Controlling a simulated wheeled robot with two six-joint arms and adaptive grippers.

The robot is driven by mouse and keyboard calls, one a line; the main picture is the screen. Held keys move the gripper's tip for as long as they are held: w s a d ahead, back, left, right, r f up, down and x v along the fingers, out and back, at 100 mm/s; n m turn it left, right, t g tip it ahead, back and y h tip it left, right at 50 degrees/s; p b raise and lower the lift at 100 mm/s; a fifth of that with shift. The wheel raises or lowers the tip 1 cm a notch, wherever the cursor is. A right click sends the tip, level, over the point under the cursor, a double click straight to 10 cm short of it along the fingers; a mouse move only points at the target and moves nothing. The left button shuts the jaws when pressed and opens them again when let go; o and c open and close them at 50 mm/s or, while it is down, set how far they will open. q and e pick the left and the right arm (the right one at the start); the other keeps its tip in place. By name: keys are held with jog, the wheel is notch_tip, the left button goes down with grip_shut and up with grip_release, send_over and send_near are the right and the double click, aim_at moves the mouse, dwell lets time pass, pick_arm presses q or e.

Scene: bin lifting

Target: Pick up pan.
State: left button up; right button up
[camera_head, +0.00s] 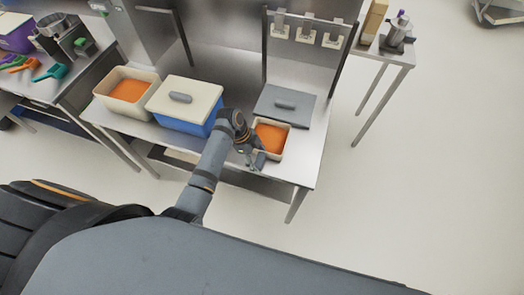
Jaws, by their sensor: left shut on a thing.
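A small pale pan (275,151) with orange contents stands near the front right of the steel table. My left gripper (254,160) is at the pan's left front side, shut on what looks like its rim; the fingertips are small and partly blend with the pan. The pan appears level and at or very near the table top; I cannot tell whether it touches. My right gripper does not show.
A grey lid (285,105) lies behind the pan. A blue bin (186,106) with a cream lid and a cream bin (127,92) with orange contents stand to the left on the steel table (305,165). A second table (395,50) stands at right.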

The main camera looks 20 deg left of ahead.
pick_arm(q)
jog(key=shift+w+r, duration=0.1)
jog(key=shift+r, duration=0.2)
jog(key=r, duration=0.1)
jog(key=r+b, duration=0.1)
jog(key=r, duration=0.1)
jog(key=shift+s+a, duration=0.1)
jog(key=shift+s, duration=0.25)
jog(key=s+a+r+b, duration=0.1)
jog(key=s+a+r, duration=0.3)
jog(key=s+r, duration=0.5)
jog(key=shift+s+r, duration=0.15)
jog(key=shift+s, duration=1.75)
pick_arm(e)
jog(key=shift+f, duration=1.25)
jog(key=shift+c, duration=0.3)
